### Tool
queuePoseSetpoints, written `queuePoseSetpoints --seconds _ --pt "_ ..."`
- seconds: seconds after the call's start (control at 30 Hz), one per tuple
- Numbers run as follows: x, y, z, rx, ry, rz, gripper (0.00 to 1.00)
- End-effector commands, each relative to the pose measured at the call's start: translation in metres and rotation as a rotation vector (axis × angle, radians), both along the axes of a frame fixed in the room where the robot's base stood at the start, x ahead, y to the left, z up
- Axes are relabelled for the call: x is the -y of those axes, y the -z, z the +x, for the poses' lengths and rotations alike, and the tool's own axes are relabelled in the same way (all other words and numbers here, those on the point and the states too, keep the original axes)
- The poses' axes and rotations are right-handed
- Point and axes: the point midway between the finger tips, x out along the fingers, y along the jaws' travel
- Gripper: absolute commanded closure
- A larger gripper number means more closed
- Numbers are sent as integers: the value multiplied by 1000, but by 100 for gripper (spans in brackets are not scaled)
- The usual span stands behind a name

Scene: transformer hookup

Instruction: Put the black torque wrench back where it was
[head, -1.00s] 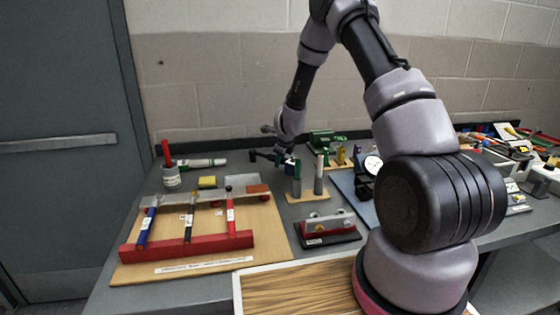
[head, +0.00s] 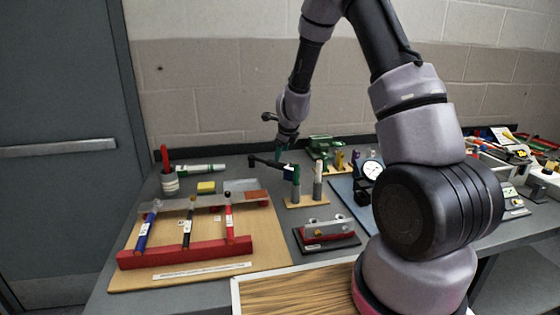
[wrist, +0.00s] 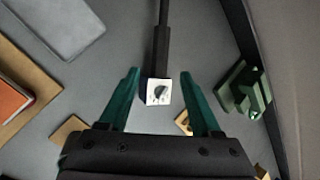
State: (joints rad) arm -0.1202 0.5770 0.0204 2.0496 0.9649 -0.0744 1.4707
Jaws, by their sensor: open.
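The black torque wrench (head: 187,232), with a white tag, leans in the rack between a blue one (head: 146,228) and a red one (head: 229,220). It rests across the grey rail (head: 205,202) and the red bar (head: 185,254). My gripper (head: 286,140) is well to the right of the rack, above the back of the bench. In the wrist view its green fingers (wrist: 158,90) are open. A black bar-shaped tool (wrist: 162,45) with a pale, dark-spotted end shows between them, with gaps on both sides. This tool also shows below my gripper in the head view (head: 268,162).
A small stand with upright posts (head: 307,198) is just right of the black bar tool. A green device (head: 322,147) is behind it. A red-grey fixture (head: 325,233) and a dial gauge (head: 372,170) are farther right.

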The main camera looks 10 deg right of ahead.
Motion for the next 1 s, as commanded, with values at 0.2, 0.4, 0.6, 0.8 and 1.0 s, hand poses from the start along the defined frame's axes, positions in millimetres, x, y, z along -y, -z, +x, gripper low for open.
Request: queuePoseSetpoints --seconds 0.2,0.4,0.6,0.8,1.0 --pt "1 -23 -13 1 -2 -1 35" --pt "-2 -71 -27 37 -137 -24 35" --pt "-6 -170 -78 129 -505 -143 35" --pt "-2 -246 -157 215 -881 -340 35" --pt "11 -290 -247 265 -1221 -592 35"
